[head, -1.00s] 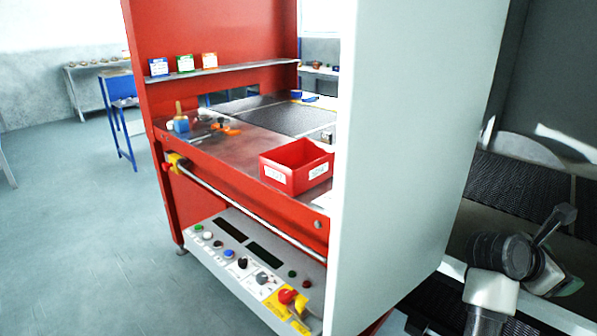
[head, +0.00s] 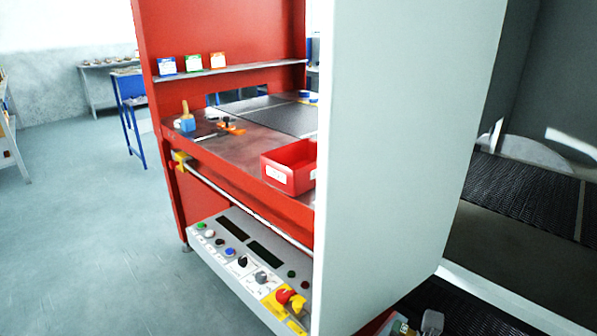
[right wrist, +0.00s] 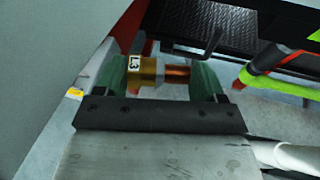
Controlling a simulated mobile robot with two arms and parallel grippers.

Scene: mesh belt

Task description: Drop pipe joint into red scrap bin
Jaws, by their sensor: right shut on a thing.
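The pipe joint (right wrist: 163,73) is a brass and copper-coloured piece with a white "L3" label, seen in the right wrist view. My right gripper (right wrist: 162,78) is shut on it, with a green finger at each end of the piece. The red scrap bin (head: 290,167) stands on the red machine's work surface in the head view, its right side cut off by a large pale panel. Its inside is only partly visible. In the head view the pipe joint does not show. My left gripper is not in view.
The pale panel (head: 408,160) stands between the bin and the dark mesh belt (head: 515,200) at right. A control panel (head: 250,260) with buttons is below the work surface (head: 235,155). Small boxes sit on a shelf (head: 230,69). The floor at left is clear.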

